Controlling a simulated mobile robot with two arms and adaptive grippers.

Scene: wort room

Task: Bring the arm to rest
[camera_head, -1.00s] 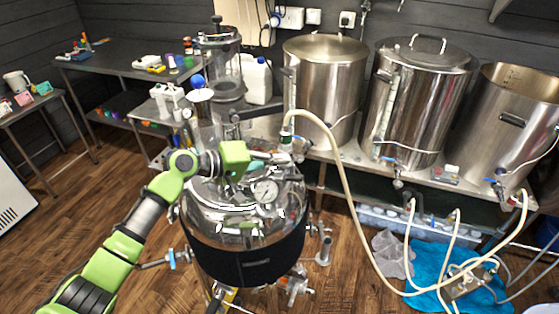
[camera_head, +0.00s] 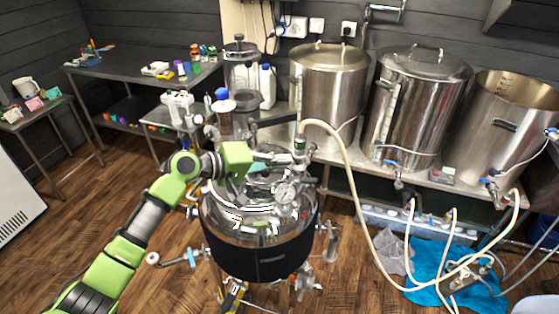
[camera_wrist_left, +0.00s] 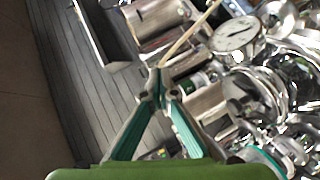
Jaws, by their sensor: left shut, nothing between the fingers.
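My left arm comes in from the left in the head view. Its gripper (camera_head: 284,156) is over the lid of the shiny steel vessel with a dark band (camera_head: 262,258), near the round pressure gauge (camera_head: 285,193). I cannot tell from this angle how much space lies between the fingers and the lid fittings. In the left wrist view the fingers (camera_wrist_left: 159,84) meet at their tips with nothing between them. The gauge (camera_wrist_left: 237,33) and lid fittings show to the right of them. My right gripper is not in view.
A pale hose (camera_head: 352,215) runs from the vessel's top to the floor at the right. Large steel kettles (camera_head: 332,88) stand on the bench behind. A blue cloth (camera_head: 430,270) lies on the floor. Open wooden floor (camera_head: 100,215) is at the left.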

